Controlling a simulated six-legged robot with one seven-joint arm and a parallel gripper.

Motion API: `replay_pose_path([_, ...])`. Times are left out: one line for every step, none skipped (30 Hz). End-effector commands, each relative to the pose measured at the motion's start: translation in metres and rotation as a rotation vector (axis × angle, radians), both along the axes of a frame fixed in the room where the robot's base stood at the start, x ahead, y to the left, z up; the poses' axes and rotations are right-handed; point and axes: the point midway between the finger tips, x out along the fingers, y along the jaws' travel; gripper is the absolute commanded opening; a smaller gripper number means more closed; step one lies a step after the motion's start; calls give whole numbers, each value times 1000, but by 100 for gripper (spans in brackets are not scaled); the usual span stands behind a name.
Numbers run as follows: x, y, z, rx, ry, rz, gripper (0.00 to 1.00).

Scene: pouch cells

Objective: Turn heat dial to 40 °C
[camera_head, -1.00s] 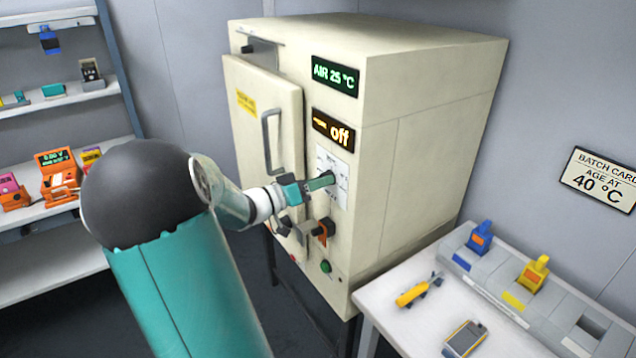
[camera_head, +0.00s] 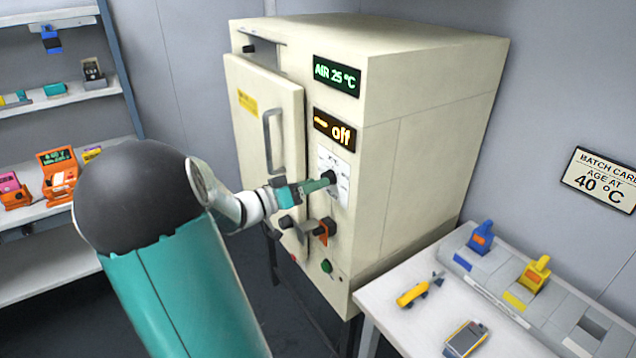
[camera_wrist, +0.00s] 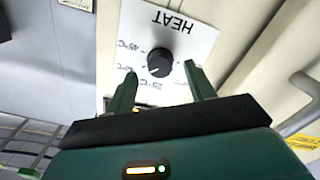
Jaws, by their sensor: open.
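The heat dial is a black knob (camera_wrist: 160,62) on a white panel marked HEAT (camera_wrist: 185,22), upside down in the wrist view. It also shows in the head view as a dark knob (camera_head: 330,177) on the oven's front. My gripper (camera_wrist: 160,80) is open, with one green finger on each side of the dial. I cannot tell whether the fingers touch it. In the head view my gripper (camera_head: 322,184) reaches the panel from the left. The oven (camera_head: 420,110) has a green display reading AIR 25 °C (camera_head: 337,76) and an orange display reading off (camera_head: 335,129).
The oven door (camera_head: 262,130) with its handle stands left of the panel. An orange-marked black knob (camera_head: 325,230) and a green button (camera_head: 326,266) sit below the dial. A bench (camera_head: 385,305) with tools is at right. A card (camera_head: 600,181) reads AGE AT 40 °C.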

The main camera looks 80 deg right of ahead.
Motion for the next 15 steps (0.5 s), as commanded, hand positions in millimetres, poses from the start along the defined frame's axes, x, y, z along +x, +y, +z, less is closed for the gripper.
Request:
replay_pose_path([8, 8, 0, 2, 0, 5, 54])
replay_pose_path([13, 12, 0, 1, 1, 6, 54])
replay_pose_path([18, 19, 0, 2, 0, 5, 54])
replay_pose_path([23, 24, 0, 1, 0, 5, 54])
replay_pose_path([27, 29, 0, 1, -1, 5, 54])
replay_pose_path([33, 36, 0, 1, -1, 5, 54])
replay_pose_path([38, 41, 0, 1, -1, 5, 54])
replay_pose_path([42, 47, 0, 1, -1, 5, 54])
replay_pose_path([48, 53, 0, 0, 0, 4, 54])
replay_pose_path([52, 58, 0, 0, 0, 4, 54])
replay_pose_path([55, 62, 0, 0, 0, 4, 54])
replay_pose_path([60, 68, 0, 1, 1, 4, 54])
replay_pose_path([63, 71, 0, 1, 1, 4, 54])
replay_pose_path([66, 75, 0, 0, 0, 4, 54])
replay_pose_path([69, 78, 0, 0, 0, 2, 54])
